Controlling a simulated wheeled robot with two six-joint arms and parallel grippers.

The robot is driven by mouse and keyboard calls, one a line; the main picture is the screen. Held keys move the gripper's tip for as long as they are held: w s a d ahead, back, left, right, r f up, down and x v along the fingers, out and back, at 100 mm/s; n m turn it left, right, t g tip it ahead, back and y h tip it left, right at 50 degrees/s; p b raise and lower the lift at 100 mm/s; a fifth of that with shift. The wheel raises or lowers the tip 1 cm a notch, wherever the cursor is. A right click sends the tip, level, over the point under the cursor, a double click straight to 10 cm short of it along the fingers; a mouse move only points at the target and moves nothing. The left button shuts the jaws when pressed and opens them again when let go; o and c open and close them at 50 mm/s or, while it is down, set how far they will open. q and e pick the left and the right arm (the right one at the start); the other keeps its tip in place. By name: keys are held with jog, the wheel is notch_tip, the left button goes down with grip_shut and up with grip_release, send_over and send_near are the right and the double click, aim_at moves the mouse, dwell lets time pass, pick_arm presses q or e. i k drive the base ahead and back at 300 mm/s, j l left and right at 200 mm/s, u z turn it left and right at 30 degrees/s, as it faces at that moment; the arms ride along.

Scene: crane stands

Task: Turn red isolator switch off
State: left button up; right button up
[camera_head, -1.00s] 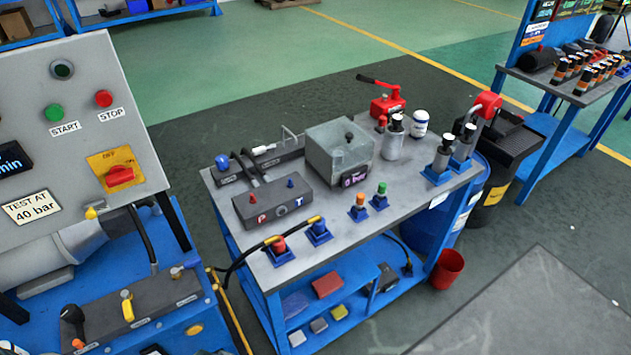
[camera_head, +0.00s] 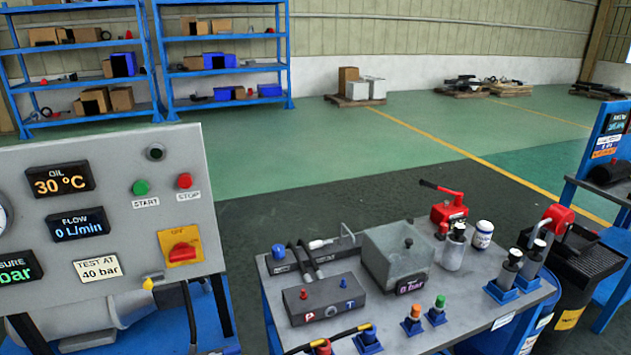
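The red isolator switch (camera_head: 182,252) sits on a yellow plate at the lower right of the grey control panel (camera_head: 110,220). The plate has lettering above the knob; it seems to read ON, but it is small. The red handle lies roughly level, slightly tilted. Neither of my grippers shows in the head view, and nothing touches the switch.
Above the switch are a green START button (camera_head: 140,187) and a red STOP button (camera_head: 184,181). Displays read 30 °C and 0 L/min. A blue-legged workbench (camera_head: 470,318) with hydraulic parts stands to the right. Green floor (camera_head: 350,140) lies open behind.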

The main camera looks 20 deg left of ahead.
aim_at(183, 251)
jog(key=u, duration=1.6)
